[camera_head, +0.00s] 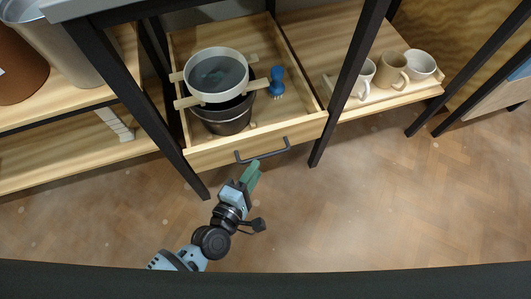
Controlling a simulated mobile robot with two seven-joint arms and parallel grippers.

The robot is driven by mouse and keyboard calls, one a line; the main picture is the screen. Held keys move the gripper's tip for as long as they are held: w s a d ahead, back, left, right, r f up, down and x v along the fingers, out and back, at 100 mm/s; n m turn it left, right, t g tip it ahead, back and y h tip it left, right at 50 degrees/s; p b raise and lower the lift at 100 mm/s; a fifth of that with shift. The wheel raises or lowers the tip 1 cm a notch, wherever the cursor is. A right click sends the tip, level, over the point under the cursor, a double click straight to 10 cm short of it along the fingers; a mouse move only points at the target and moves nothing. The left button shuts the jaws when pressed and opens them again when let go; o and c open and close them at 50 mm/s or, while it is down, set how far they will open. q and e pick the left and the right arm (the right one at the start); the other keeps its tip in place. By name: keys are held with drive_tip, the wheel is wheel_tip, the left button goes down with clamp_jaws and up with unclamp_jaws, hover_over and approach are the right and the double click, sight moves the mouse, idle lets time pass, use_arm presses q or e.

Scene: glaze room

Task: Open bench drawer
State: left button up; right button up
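The bench drawer (256,142) is pulled out, with its light wood front facing me and its inside visible. Its dark bar handle (263,152) is on the front. My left gripper (252,172), with green fingers, is at the handle's lower left edge in the picture. The fingers look close together; I cannot tell whether they touch the handle or have any gap. My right gripper is not in view.
In the drawer are a dark bucket (222,118), a pale round sieve (214,72) on wooden bars, and a blue brush (277,83). Several mugs (391,70) stand on the shelf at right. Black bench legs (349,85) flank the drawer. The floor (360,210) in front is clear.

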sight(265, 155)
use_arm(q)
drive_tip(key=shift+b+x, duration=0.8)
drive_tip(key=shift+x, duration=2.6)
drive_tip(key=c, duration=0.7)
clamp_jaws()
